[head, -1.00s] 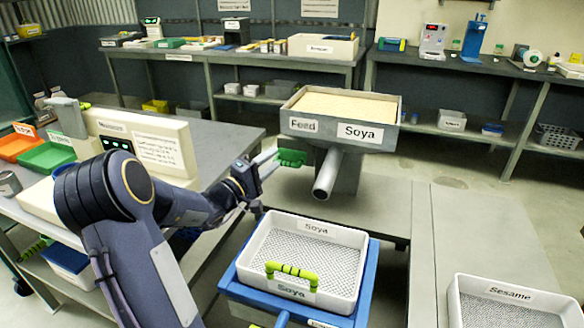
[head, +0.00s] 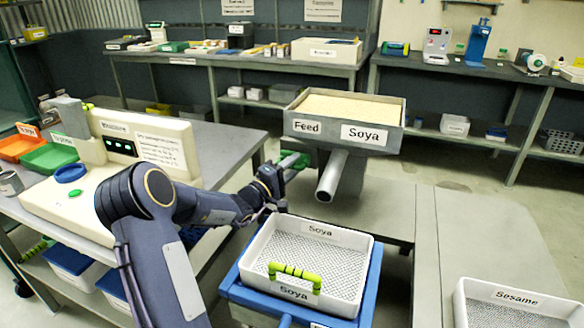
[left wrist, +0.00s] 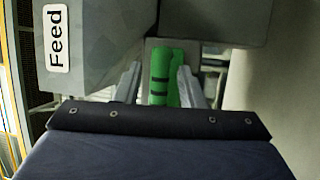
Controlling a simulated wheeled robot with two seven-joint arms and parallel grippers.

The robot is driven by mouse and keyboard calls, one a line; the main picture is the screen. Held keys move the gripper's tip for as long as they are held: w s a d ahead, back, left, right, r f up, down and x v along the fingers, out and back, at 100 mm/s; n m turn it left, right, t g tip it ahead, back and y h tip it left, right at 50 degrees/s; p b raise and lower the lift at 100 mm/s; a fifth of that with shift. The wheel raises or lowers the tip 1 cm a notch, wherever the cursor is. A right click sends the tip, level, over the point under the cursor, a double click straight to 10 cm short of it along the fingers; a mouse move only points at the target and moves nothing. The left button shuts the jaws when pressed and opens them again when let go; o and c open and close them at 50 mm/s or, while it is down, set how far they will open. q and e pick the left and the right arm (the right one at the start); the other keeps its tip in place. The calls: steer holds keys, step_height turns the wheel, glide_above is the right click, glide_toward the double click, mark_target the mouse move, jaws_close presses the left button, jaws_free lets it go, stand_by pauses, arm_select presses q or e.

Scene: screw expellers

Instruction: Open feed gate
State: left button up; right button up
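The feed hopper (head: 305,127), labelled Feed and Soya, is a grey box full of pale grain with a round spout (head: 331,175) below. The feed gate's green handle (head: 292,160) is on the hopper's left side under the Feed label, partly hidden by my gripper. My left gripper (head: 282,170) reaches it from the left. In the left wrist view the green handle (left wrist: 160,75) stands between my two grey fingers, with a narrow gap at the left finger; contact on the right is unclear. The fingers look open around it. My right gripper is not in view.
A white Soya sieve tray (head: 312,262) with a green handle sits in a blue frame (head: 232,285) below the spout. A white Sesame tray (head: 515,303) is at lower right. A control unit (head: 145,147) stands on the left bench. The grey surface right of the spout is clear.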

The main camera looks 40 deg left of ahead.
mark_target(295, 168)
arm_select(q)
steer(key=shift+c, duration=0.5)
jaws_close()
steer(key=s+b, duration=0.1)
steer(key=s+d, duration=0.1)
steer(key=s, duration=0.1)
steer(key=shift+s+f+b, duration=0.1)
steer(key=shift+s+b, duration=0.1)
steer(key=shift+b, duration=0.2)
steer(key=shift+s+d, duration=0.15)
steer(key=shift+s, duration=0.35)
steer(key=shift+o, duration=0.5)
jaws_free()
